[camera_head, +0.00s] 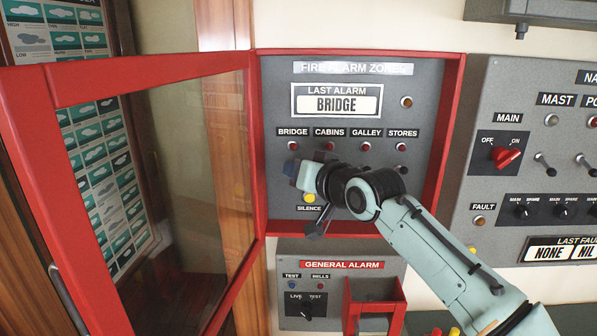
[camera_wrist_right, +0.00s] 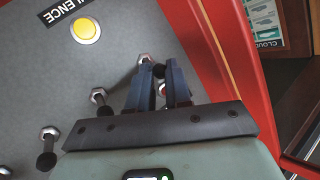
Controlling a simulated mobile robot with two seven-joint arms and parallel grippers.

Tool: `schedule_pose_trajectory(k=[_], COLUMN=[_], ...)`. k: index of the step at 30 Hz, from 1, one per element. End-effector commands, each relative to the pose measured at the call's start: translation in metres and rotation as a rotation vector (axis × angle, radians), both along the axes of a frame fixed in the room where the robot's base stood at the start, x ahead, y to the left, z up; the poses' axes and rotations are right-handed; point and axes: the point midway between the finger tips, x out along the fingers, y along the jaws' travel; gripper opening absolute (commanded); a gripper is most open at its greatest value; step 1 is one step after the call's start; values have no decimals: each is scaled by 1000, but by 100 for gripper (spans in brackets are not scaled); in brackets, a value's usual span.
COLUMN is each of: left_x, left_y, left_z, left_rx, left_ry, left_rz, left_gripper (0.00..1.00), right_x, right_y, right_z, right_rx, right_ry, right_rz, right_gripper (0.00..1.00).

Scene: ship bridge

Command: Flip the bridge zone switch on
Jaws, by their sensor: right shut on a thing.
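The fire alarm zones panel (camera_head: 281,100) is a grey plate in a red frame, with labels for bridge, cabins, galley and stores. The bridge zone switch is hidden behind my gripper in the head view. In the right wrist view, the bridge switch (camera_wrist_right: 146,59) is a small toggle on a hex nut, at the end of the switch row. My right gripper (camera_head: 291,169) is at the panel under the bridge label. Its two blue fingers (camera_wrist_right: 160,72) are shut around the dark lever tip. My left gripper is not in view.
The neighbouring toggle (camera_wrist_right: 98,96) is close beside the fingers. The yellow silence button (camera_head: 309,198) is just below my gripper. The red-framed glass door (camera_head: 155,65) stands open at left. A general alarm box (camera_head: 340,249) is below, and another grey panel (camera_head: 480,120) is at right.

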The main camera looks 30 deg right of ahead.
Motion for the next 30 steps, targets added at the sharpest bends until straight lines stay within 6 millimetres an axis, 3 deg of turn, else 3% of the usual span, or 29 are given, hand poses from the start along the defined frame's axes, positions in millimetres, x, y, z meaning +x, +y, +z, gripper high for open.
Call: schedule_pose_trajectory(k=[1, 3, 14, 17, 30], left_x=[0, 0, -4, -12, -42], left_y=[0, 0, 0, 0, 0], left_z=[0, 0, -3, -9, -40], left_rx=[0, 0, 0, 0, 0], left_ry=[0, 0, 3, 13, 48], left_rz=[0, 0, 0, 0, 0], left_gripper=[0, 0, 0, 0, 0], right_x=[0, 0, -5, -18, -108], right_y=[0, 0, -1, -1, -4], right_z=[1, 0, 0, 2, 20], right_rx=[0, 0, -1, 0, 0], right_ry=[-1, -1, -1, -1, -2], right_rz=[1, 1, 0, 1, -1], right_gripper=[28, 44, 44, 44, 44])
